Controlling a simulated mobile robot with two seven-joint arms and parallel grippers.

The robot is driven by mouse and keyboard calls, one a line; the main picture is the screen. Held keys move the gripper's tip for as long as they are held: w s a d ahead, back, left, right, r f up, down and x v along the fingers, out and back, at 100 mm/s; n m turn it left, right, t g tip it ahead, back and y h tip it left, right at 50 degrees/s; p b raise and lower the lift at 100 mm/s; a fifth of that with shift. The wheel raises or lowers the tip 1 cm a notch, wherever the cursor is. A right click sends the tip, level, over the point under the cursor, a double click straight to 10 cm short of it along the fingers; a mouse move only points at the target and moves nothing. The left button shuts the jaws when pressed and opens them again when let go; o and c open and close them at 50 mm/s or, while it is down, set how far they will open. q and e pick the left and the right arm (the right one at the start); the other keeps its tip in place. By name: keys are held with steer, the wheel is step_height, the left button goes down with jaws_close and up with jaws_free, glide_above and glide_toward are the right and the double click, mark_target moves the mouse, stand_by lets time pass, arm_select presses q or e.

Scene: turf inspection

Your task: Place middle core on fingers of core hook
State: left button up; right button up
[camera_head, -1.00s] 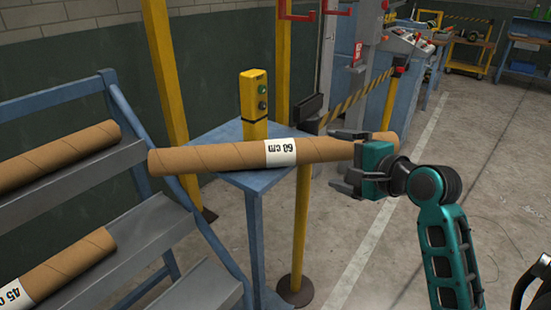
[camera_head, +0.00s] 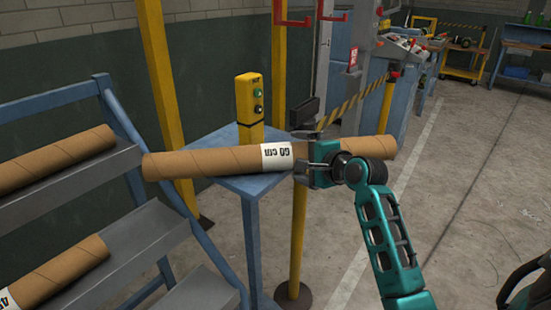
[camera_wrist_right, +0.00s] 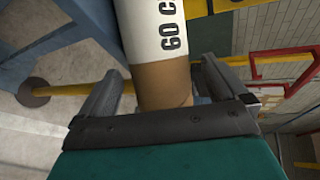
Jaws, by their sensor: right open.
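A brown cardboard core (camera_head: 205,163) with a white "60 cm" label lies roughly level across the picture, in front of and over the small blue table (camera_head: 236,187). I cannot tell whether it touches the tabletop. My right gripper (camera_head: 303,165) is open at the core, just right of the label. In the right wrist view the core (camera_wrist_right: 163,82) runs between its two spread fingers, with the label just beyond them. Red hook-like brackets (camera_head: 293,21) show at the top; I cannot tell whether they are the core hook. My left gripper is not in view.
A stepped rack (camera_head: 62,180) at the left holds an upper core (camera_head: 55,160) and a lower core (camera_head: 65,272). A yellow button box (camera_head: 250,105) stands on the table behind the core. Yellow posts (camera_head: 160,80) rise nearby. Open concrete floor (camera_head: 450,190) lies at the right.

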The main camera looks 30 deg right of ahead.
steer(key=shift+w, duration=0.15)
steer(key=c, duration=1.6)
steer(key=shift+r, duration=0.1)
steer(key=shift+c, duration=0.9)
